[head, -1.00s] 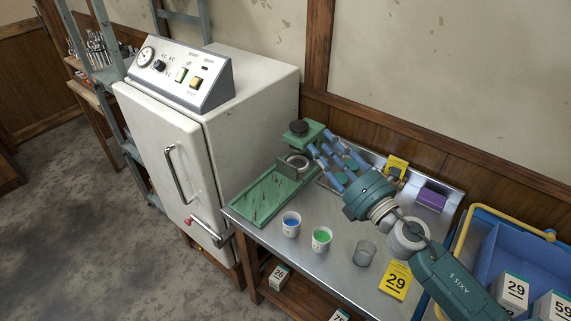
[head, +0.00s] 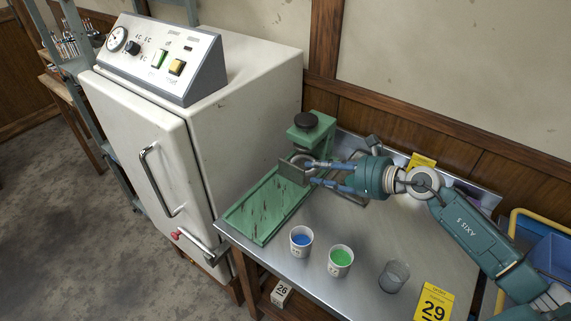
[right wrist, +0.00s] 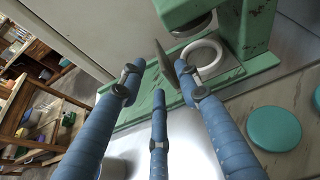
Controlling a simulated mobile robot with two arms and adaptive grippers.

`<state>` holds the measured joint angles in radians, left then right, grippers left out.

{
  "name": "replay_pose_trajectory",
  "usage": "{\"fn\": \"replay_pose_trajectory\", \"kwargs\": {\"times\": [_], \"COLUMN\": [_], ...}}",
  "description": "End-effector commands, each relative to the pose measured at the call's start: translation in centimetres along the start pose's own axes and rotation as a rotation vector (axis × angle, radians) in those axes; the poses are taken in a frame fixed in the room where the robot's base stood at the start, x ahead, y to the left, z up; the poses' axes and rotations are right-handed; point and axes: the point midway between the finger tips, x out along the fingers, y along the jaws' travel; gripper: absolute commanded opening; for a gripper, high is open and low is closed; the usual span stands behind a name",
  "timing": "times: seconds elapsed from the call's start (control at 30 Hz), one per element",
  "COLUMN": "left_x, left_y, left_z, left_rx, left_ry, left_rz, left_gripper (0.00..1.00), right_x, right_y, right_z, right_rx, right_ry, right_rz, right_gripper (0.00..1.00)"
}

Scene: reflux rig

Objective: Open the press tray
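The green press (head: 312,132) with a dark knob stands at the back of the metal table. Its tray has a grey upright plate (head: 291,172) at the front and a pale ring (head: 302,160) behind it, close to the press column. A long green base (head: 262,212) stretches out in front. My right gripper (head: 311,173) has its blue fingers beside the plate. In the right wrist view the fingers (right wrist: 161,80) are spread, with the plate (right wrist: 166,66) just beyond the tips, near the right finger. I cannot tell whether they touch. My left gripper is out of view.
A blue-filled cup (head: 301,241), a green-filled cup (head: 340,261) and a glass (head: 394,275) stand in front on the table. A yellow card (head: 433,302) lies at the front right. The white oven (head: 165,165) borders the left side. A blue crate (head: 551,257) is right.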

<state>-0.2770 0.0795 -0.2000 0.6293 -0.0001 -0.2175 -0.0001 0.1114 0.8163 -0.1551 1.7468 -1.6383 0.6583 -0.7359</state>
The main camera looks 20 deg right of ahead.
Motion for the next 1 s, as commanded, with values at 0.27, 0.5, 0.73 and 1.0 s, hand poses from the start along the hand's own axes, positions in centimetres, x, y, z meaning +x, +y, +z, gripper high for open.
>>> {"fn": "replay_pose_trajectory", "kwargs": {"times": [0.27,0.5,0.73,1.0], "left_x": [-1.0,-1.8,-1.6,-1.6], "left_y": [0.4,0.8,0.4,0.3], "left_z": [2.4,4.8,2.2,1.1], "left_rx": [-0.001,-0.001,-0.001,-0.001], "left_ry": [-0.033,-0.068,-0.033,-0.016], "left_rz": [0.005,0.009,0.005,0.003], "left_gripper": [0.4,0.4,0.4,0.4], "right_x": [3.6,8.1,10.4,10.7], "right_y": [0.0,0.1,0.0,0.1], "right_z": [0.3,0.2,0.1,0.0], "right_rx": [0.003,0.004,0.001,0.0], "right_ry": [-0.002,-0.001,0.0,0.001], "right_rz": [0.002,0.003,0.001,0.001], "right_gripper": [0.33,0.33,0.33,0.33]}}
